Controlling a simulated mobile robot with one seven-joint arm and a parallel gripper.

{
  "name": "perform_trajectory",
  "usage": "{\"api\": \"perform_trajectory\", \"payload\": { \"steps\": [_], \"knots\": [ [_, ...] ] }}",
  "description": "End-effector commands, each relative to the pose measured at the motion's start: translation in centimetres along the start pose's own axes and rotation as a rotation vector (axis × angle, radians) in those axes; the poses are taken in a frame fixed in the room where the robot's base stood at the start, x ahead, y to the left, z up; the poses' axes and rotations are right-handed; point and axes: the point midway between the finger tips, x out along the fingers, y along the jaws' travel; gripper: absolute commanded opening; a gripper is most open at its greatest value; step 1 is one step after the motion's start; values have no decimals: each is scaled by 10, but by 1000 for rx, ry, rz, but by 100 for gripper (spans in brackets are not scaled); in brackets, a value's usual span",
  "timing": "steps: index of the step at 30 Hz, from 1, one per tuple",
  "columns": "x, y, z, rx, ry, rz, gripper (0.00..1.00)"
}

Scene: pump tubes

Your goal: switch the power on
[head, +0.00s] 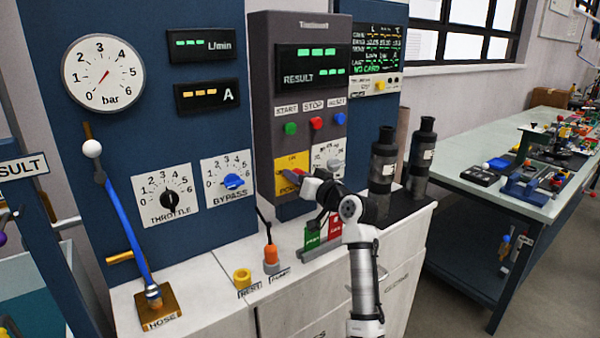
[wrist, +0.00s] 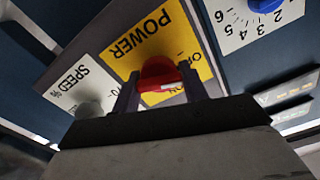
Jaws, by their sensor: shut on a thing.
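The power switch is a red knob (wrist: 158,76) on a yellow plate (wrist: 185,30) marked POWER, upside down in the wrist view. In the head view the yellow plate (head: 291,162) is low on the grey control box (head: 262,110), with the red knob partly hidden by my gripper. My gripper (wrist: 160,84) is shut on the red knob, one finger on each side. In the head view my gripper (head: 303,181) reaches the plate from the right. The knob's exact pointing direction is hard to tell.
A speed dial (head: 334,163) sits just right of the power plate. Start, stop and reset buttons (head: 315,123) are above it. Two black cylinders (head: 420,155) stand on the counter at right. Red and green cards (head: 313,236) stand below my gripper.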

Motion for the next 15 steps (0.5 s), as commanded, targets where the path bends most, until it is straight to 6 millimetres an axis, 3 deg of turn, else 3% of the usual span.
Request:
{"api": "perform_trajectory", "payload": {
  "steps": [15],
  "knots": [
    [0,0,-2,494,-3,0,21]
  ]
}}
